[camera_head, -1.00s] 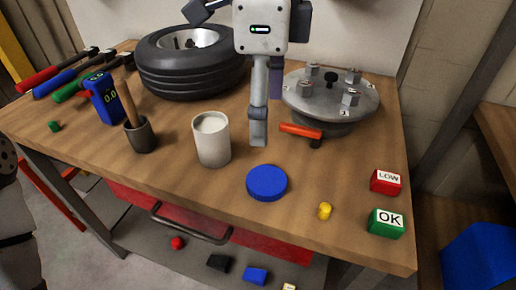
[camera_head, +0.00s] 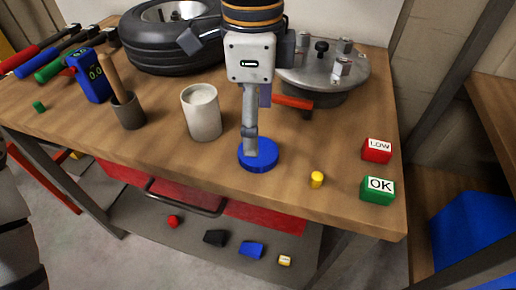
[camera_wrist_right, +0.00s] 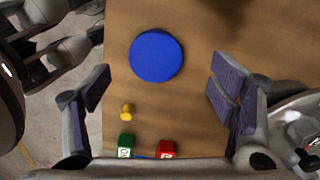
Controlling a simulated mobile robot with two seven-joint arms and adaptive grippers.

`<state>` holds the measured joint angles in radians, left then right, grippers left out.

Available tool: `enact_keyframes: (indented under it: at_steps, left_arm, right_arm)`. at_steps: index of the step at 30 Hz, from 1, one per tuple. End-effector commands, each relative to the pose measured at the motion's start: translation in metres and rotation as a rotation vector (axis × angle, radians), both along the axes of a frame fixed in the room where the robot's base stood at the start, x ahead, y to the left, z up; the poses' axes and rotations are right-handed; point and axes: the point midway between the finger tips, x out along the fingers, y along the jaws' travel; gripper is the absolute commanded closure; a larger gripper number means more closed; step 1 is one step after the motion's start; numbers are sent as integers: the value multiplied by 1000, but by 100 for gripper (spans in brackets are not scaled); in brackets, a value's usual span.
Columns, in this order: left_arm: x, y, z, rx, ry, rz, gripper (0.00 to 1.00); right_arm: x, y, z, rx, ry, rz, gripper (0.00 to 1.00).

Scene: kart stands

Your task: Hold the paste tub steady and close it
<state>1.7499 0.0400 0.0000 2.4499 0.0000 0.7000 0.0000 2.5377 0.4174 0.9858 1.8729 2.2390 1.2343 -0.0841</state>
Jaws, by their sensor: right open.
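The paste tub (camera_head: 203,120) is an off-white open cylinder with pale paste inside, standing upright on the bench. A round blue lid (camera_head: 265,160) lies flat on the bench to its right and nearer the front edge. My right gripper (camera_head: 251,150) is above the lid, and a finger hides part of it. In the right wrist view the open fingers (camera_wrist_right: 162,90) stand wide apart with nothing between them. The whole lid (camera_wrist_right: 156,55) shows there, toward the top. Whether a finger touches the bench cannot be told. My left gripper is not seen in the head view.
A yellow piece (camera_head: 317,179), a green OK block (camera_head: 378,191) and a red LOW block (camera_head: 377,150) lie to the right. A mortar (camera_head: 129,112) stands left of the tub. A hub (camera_head: 322,75) with a red-handled tool (camera_head: 291,102) and a tire (camera_head: 150,55) are behind.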

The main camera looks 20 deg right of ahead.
Motion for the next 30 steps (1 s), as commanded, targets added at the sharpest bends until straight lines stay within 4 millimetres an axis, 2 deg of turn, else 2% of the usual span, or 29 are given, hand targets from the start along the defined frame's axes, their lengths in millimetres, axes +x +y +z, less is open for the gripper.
enact_keyframes:
  at_steps: [4, 12, 24, 29, 30]
  left_arm:
    - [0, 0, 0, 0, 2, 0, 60]
    - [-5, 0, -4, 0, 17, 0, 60]
    - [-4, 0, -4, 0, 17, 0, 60]
    - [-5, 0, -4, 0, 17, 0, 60]
    - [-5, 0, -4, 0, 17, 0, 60]
  right_arm:
    - [-1, 0, -6, -1, 1, 1, 22]
    - [-6, 2, -48, -1, 0, 1, 22]
    - [-5, 2, -51, -1, -4, 1, 22]
    - [-5, 2, -51, -1, -4, 1, 55]
    - [-5, 2, -51, -1, -4, 1, 57]
